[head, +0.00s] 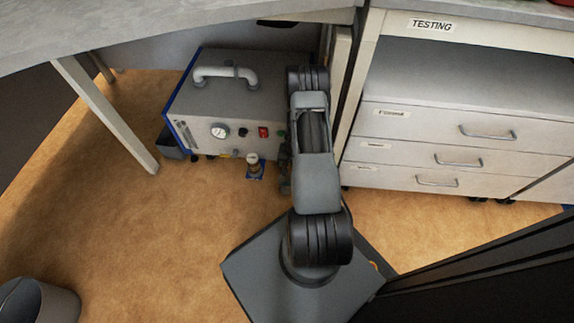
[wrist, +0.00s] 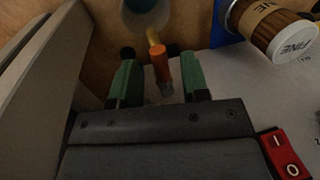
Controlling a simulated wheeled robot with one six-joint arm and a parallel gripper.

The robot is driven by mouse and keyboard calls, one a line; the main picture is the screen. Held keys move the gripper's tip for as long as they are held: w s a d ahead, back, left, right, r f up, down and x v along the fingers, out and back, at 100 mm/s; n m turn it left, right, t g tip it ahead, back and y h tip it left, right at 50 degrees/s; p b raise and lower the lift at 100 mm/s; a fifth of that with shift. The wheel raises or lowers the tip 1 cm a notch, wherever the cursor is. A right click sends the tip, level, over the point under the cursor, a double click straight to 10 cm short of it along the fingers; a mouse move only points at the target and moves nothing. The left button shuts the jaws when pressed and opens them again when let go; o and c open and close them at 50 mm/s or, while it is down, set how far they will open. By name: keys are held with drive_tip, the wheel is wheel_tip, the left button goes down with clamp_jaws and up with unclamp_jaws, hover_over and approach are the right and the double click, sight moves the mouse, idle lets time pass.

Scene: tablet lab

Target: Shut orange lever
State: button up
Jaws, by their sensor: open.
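The orange lever (wrist: 161,66) shows in the wrist view as a short orange cylinder on the front of the grey machine (head: 222,105). My gripper (wrist: 158,58) has its two green fingers apart, one on each side of the lever. Whether either finger touches the lever cannot be told.
A red rocker switch (wrist: 286,155) and a brown jar marked FINE (wrist: 283,27) are close on the right in the wrist view. A drawer cabinet (head: 450,145) stands right of the machine. A table leg (head: 103,112) stands left.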

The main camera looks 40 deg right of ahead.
drive_tip(key=shift+f, duration=0.25)
clamp_jaws()
idle(0.3)
